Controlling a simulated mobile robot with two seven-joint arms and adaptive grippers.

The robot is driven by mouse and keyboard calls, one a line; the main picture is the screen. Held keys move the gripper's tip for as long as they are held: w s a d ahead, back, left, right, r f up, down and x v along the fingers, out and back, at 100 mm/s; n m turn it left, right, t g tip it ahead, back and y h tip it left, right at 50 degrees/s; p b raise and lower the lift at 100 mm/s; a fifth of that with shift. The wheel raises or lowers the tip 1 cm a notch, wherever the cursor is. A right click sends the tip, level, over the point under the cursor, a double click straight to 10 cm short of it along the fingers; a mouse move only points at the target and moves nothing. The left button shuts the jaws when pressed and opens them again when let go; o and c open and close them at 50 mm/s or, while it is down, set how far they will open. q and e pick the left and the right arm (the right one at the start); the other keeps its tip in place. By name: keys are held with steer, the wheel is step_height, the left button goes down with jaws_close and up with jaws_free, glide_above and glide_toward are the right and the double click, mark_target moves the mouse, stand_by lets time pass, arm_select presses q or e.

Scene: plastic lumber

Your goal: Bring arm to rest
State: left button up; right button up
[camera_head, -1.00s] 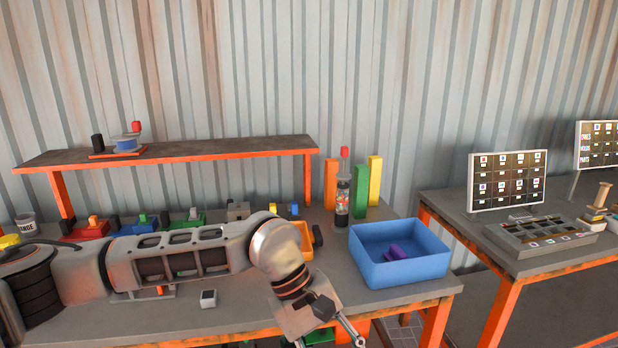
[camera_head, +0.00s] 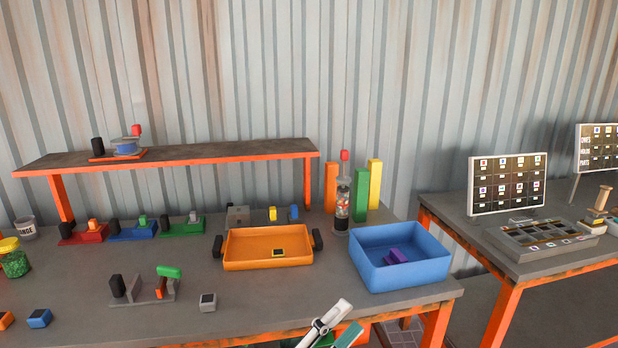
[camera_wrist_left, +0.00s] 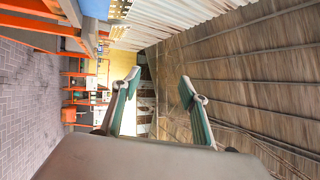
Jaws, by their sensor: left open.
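My left gripper (camera_head: 330,328) shows at the bottom edge of the head view, in front of the workbench's front edge. Only its fingers show there, and the rest of the arm is out of the picture. In the left wrist view the two green-padded fingers (camera_wrist_left: 160,98) stand wide apart with nothing between them. That view looks sideways across the room, with the bench edge at upper left. My right gripper is not in view.
The workbench (camera_head: 250,312) holds an orange tray (camera_head: 245,263) with a small yellow block, a blue bin (camera_head: 402,274) with purple pieces, and several coloured fixtures. A raised shelf (camera_head: 190,152) stands behind. A second table (camera_head: 545,262) is at right.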

arm_select(q)
steer(key=s+a+f+n+y, duration=0.3)
steer(key=a+f+n+y, duration=0.3)
steer(key=f, duration=0.8)
steer(key=s+a+f+n+y, duration=0.3)
steer(key=a+f+n+y, duration=0.4)
steer(key=a+f+n, duration=0.6)
steer(key=shift+s+a+f, duration=0.25)
steer(key=shift+a+f, duration=0.1)
steer(key=shift+a, duration=0.2)
steer(key=s+a+f+n+g, duration=0.1)
steer(key=s+a+f, duration=0.1)
steer(key=s+a+f+n+g+y, duration=0.1)
steer(key=s+a+f+n, duration=0.1)
steer(key=s+f, duration=0.1)
steer(key=s+a+f+n+y, duration=0.1)
steer(key=s+a+f, duration=0.1)
steer(key=s, duration=0.1)
steer(key=shift+s+f+g, duration=0.1)
steer(key=shift+f+g, duration=0.25)
steer(key=shift+g, duration=0.05)
steer(key=shift+c, duration=0.4)
